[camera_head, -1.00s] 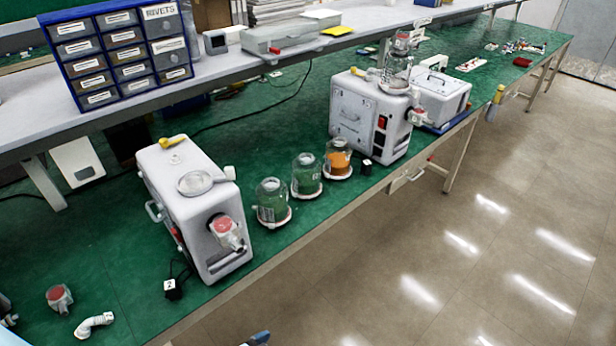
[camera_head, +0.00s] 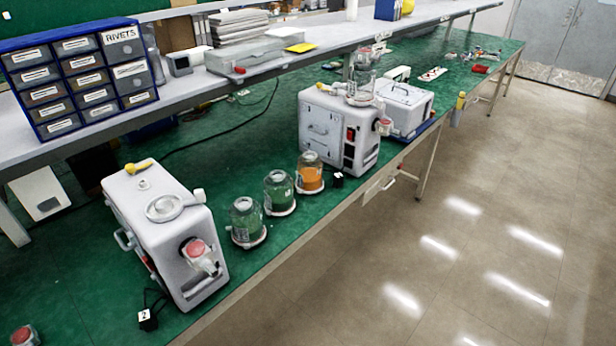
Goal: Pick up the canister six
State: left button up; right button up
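Three glass canisters stand in a row on the green bench between two white pump machines. The nearest canister (camera_head: 246,222) has green showing through it, as does the middle canister (camera_head: 279,192). The far canister (camera_head: 310,174) holds something orange. Each has a pale base ring. A clear canister (camera_head: 360,88) sits on top of the far pump (camera_head: 322,128). I cannot read a six on any canister. The near pump (camera_head: 150,225) has an empty round seat (camera_head: 164,208) on top. Neither of my grippers is in view.
Small numbered tags lie beside the near pump (camera_head: 148,318) and the far pump (camera_head: 337,180). A blue drawer cabinet (camera_head: 40,34) stands on the raised shelf. A red-capped fitting (camera_head: 24,336) is at the lower left. Open floor lies right of the bench.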

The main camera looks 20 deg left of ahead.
aim_at(309, 172)
jog(key=i+l+u, duration=0.2)
jog(key=i+l, duration=0.15)
jog(key=i, duration=0.3)
jog(key=i+l+u, duration=0.2)
jog(key=i+l, duration=0.3)
jog(key=i, duration=0.15)
